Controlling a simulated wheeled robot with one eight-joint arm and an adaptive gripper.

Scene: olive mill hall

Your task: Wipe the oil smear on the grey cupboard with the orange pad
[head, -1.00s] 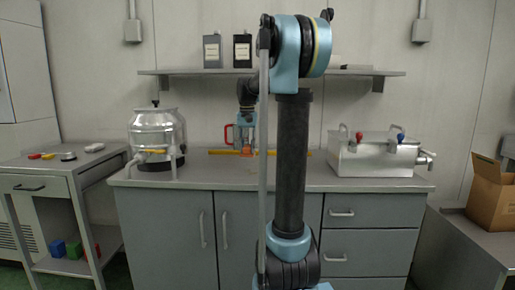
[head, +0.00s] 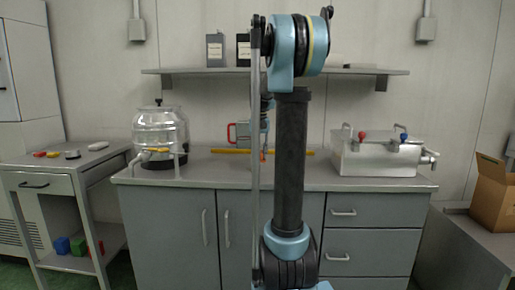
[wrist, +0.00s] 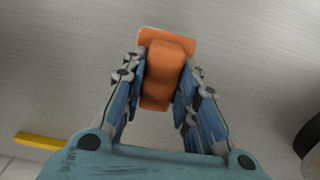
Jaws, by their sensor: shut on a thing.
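My gripper (wrist: 160,95) is shut on the orange pad (wrist: 167,75), which sits between both fingers in the wrist view. In the head view the pad (head: 263,156) is a small orange patch low over the worktop of the grey cupboard (head: 215,178), partly hidden by my arm. The brushed grey worktop (wrist: 245,60) fills most of the wrist view beneath the pad. I cannot tell whether the pad touches it. I cannot make out the oil smear in either current view; my arm and gripper cover part of the worktop.
A yellow bar (head: 230,151) lies behind the pad, near a red-handled item (head: 232,132). A shelf (head: 200,71) runs above.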

